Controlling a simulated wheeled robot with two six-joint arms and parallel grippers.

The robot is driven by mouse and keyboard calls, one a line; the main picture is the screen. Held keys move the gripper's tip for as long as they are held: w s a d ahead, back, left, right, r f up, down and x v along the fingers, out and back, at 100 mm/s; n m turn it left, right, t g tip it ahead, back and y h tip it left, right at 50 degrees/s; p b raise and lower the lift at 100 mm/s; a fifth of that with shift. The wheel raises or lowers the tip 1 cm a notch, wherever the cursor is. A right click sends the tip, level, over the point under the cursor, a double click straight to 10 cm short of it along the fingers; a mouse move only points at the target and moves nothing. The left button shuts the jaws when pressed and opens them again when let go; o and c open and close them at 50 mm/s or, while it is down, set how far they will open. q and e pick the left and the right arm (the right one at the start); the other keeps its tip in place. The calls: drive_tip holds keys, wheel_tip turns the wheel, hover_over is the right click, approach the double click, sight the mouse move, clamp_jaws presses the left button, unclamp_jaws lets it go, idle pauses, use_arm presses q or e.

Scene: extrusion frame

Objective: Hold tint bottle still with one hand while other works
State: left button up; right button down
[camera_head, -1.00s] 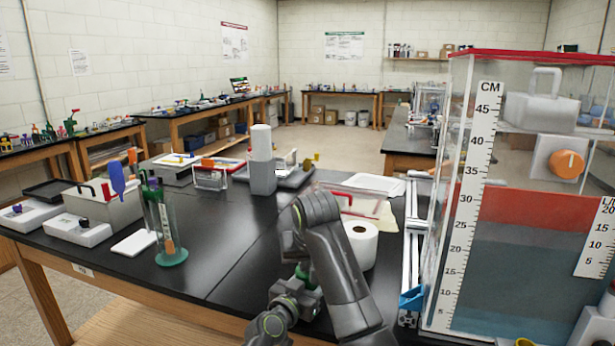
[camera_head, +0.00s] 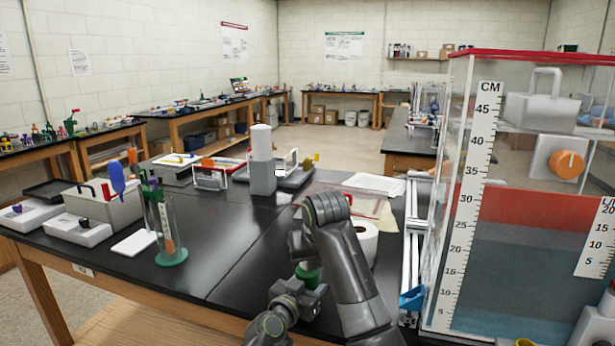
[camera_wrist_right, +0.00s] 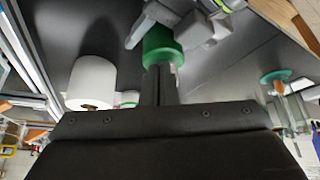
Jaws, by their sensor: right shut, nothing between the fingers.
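The tint bottle shows mainly as a green cap (camera_head: 308,275) at the front of the black table, below my right wrist. The cap also shows in the right wrist view (camera_wrist_right: 162,46); most of the body is hidden. My left gripper (camera_head: 304,294) is around the bottle below the cap, its grey fingers on either side, and appears closed on it. My right gripper (camera_wrist_right: 160,76) is shut and empty, its fingertips close to the cap; I cannot tell whether they touch. In the head view my right arm hides the fingers.
A white paper roll (camera_head: 366,240) stands just right of my right wrist. A tall water tank (camera_head: 530,220) and white rails (camera_head: 411,240) are farther right. A clear cylinder with a green base (camera_head: 165,230) stands left. The table between cylinder and bottle is clear.

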drive_tip(key=shift+w+d, duration=0.2)
drive_tip(key=shift+d, duration=0.2)
drive_tip(key=shift+s, duration=0.1)
idle(0.3)
drive_tip(key=shift+s+d, duration=0.15)
drive_tip(key=shift+s, duration=0.1)
wheel_tip(320, 180, up, 6)
idle(0.5)
drive_tip(key=shift+s+a+f, duration=0.1)
drive_tip(key=shift+a+f, duration=0.35)
drive_tip(key=shift+f, duration=0.55)
drive_tip(key=shift+a+f, duration=0.5)
drive_tip(key=shift+f, duration=0.5)
drive_tip(key=shift+s+a+f, duration=0.1)
drive_tip(key=shift+a+f, duration=0.35)
drive_tip(key=shift+f, duration=0.55)
